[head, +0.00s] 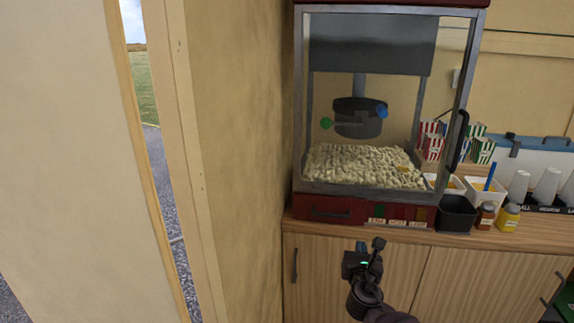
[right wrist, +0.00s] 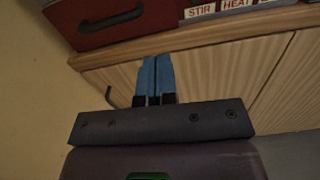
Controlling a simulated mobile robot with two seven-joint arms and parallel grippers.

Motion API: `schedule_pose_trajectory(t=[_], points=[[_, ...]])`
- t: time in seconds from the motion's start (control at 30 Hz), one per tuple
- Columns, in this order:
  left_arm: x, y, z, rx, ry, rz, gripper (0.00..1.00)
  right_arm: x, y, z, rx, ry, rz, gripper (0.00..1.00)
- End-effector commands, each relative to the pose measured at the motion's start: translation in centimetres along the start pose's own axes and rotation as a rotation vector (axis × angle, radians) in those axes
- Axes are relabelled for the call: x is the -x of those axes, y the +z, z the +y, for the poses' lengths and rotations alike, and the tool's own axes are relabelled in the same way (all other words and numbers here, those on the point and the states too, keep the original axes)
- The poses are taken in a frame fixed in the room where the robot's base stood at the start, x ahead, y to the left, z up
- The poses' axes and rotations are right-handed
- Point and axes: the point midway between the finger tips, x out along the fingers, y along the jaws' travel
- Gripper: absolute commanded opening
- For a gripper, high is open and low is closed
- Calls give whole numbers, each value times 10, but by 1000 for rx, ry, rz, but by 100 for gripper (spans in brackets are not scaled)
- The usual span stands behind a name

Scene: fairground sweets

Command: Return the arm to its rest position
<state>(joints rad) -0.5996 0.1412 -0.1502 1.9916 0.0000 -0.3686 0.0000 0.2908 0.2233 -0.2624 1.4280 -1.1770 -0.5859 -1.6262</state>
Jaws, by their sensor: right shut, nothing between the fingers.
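My right gripper (head: 368,246) is in front of the wooden cabinet, below the counter edge and the popcorn machine. In the right wrist view its two blue fingers (right wrist: 156,78) are together with nothing between them. It touches nothing that I can see. My left gripper is not in either view.
A popcorn machine (head: 300,120) full of popcorn stands on the wooden counter (head: 410,233). To its right are a black bin (head: 457,214), small bottles (head: 507,218), cups (head: 546,185) and striped boxes (head: 483,150). A beige wall (head: 235,150) and a narrow opening lie left.

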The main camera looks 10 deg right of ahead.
Motion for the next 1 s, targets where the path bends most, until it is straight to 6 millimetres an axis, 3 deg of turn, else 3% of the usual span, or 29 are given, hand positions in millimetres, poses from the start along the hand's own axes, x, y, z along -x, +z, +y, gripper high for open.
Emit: schedule_pose_trajectory(t=[0.17, 0.33, 0.47, 0.67, 0.8, 1.0], points=[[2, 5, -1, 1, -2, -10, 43, 0, 0, 6, -324, 27, 31, 0], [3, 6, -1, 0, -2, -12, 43, 4, 16, 22, -823, 75, 91, 0], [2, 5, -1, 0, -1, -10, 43, 20, 17, 28, -1230, 85, 176, 0], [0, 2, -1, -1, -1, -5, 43, 69, -7, 16, -1889, 3, 349, 0], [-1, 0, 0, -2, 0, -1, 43, 119, -31, -4, -2327, -130, 456, 0], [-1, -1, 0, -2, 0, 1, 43, 190, -63, -39, -2708, -349, 508, 0]])
